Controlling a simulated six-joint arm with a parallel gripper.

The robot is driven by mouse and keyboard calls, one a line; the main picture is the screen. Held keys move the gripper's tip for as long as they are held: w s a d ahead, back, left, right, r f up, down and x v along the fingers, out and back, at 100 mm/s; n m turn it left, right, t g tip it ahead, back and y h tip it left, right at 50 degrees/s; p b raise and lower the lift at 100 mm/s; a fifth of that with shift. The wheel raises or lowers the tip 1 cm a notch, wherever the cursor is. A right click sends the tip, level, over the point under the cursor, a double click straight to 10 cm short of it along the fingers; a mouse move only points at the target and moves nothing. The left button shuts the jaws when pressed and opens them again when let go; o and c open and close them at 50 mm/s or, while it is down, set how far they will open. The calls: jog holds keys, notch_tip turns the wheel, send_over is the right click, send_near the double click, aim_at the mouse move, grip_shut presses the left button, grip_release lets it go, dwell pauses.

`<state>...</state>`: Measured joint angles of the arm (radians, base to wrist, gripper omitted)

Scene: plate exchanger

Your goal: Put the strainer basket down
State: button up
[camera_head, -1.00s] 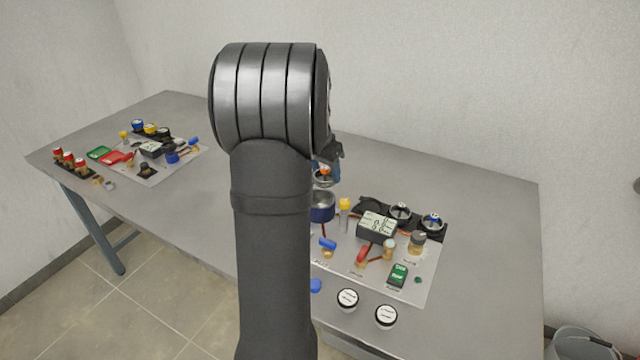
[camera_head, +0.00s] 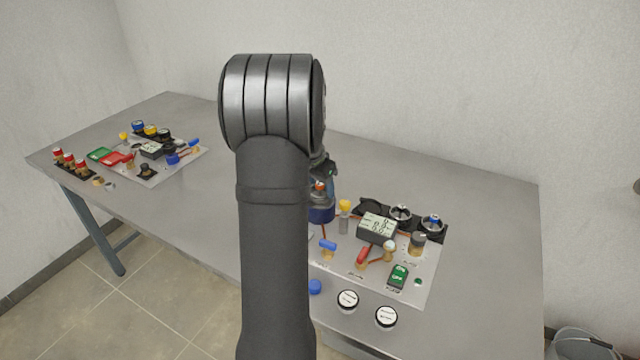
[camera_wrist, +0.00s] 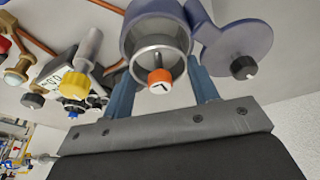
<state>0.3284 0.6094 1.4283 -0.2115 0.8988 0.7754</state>
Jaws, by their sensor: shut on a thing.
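The strainer basket (camera_wrist: 158,50) is a small round metal piece with an orange knob (camera_wrist: 160,80) bearing a black mark. My gripper (camera_head: 322,182) is shut on it, with a blue finger on each side of the knob in the wrist view (camera_wrist: 161,88). The basket is at the mouth of the dark blue round housing (camera_head: 321,214), whose wall surrounds it in the wrist view (camera_wrist: 130,35). I cannot tell how deep the basket sits or whether it touches the bottom. My arm hides part of the housing's left side in the head view.
A round blue-grey lid (camera_wrist: 232,50) with a black knob is beside the housing. A yellow-capped post (camera_head: 344,213), a gauge display (camera_head: 377,228), valves and a green switch (camera_head: 398,275) stand close on the right. White-capped jars (camera_head: 348,299) are in front. The table's back is clear.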

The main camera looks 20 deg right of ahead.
jog(key=shift+f, duration=0.3)
jog(key=o, duration=1)
jog(key=v, duration=1.3)
jog(key=shift+w+d+r, duration=0.1)
jog(key=shift+r, duration=0.05)
jog(key=x, duration=1.3)
jog(key=shift+r, duration=0.3)
